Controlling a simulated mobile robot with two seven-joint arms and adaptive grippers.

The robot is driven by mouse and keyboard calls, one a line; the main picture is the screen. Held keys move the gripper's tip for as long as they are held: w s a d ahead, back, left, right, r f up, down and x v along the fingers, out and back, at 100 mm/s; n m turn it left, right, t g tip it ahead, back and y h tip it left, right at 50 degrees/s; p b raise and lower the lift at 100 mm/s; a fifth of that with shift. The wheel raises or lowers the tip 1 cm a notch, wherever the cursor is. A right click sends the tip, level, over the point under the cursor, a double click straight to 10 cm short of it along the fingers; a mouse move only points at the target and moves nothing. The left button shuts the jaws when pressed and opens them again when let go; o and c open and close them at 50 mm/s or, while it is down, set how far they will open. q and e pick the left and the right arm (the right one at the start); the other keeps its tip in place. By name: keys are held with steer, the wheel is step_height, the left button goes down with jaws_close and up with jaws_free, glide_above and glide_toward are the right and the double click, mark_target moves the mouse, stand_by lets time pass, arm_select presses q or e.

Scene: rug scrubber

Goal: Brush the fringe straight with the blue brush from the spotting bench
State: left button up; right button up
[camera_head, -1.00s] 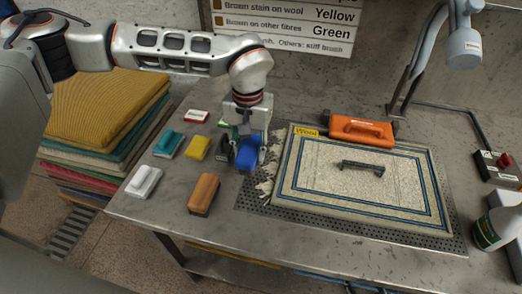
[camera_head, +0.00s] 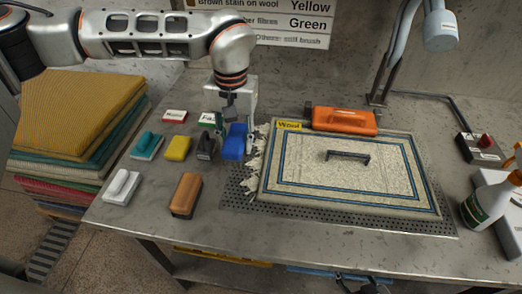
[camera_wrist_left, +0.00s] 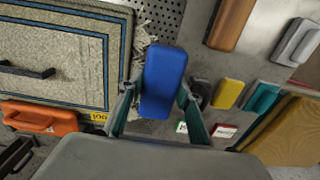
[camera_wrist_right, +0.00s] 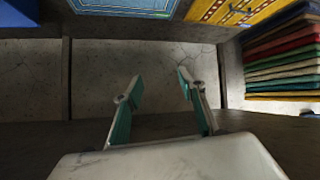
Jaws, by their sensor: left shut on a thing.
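The blue brush (camera_head: 234,143) is between the fingers of my left gripper (camera_head: 235,130), at the left edge of the rug. In the left wrist view the left gripper (camera_wrist_left: 155,112) is shut on the blue brush (camera_wrist_left: 164,80). The cream rug (camera_head: 300,175) with blue border lines lies on a perforated plate. Its tangled pale fringe (camera_head: 253,165) runs along the left edge, just right of the brush; it also shows in the left wrist view (camera_wrist_left: 142,35). My right gripper (camera_wrist_right: 160,100) is open and empty in the right wrist view.
Yellow (camera_head: 178,148), black (camera_head: 207,146), teal (camera_head: 147,145), white (camera_head: 122,187) and brown (camera_head: 186,194) brushes or blocks stand on the bench to the left. An orange tool (camera_head: 344,120) lies at the rug's back edge. A bottle (camera_head: 487,203) stands at right.

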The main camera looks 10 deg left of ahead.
arm_select(q)
steer(key=d+b, duration=0.3)
steer(key=b, duration=0.9)
glide_above(251, 172)
steer(key=shift+f, duration=3.05)
steer(key=shift+r, duration=0.1)
arm_select(e)
step_height(251, 172, down, 11)
steer(key=shift+s+d+f+n, duration=0.2)
steer(key=shift+d+n, duration=0.1)
steer(key=shift+d, duration=0.15)
arm_select(q)
steer(key=shift+f, duration=0.35)
arm_select(e)
steer(key=shift+s+a, duration=0.1)
arm_select(q)
steer(key=shift+f, duration=0.15)
arm_select(e)
steer(key=shift+d+f, duration=0.1)
steer(key=shift+d, duration=0.1)
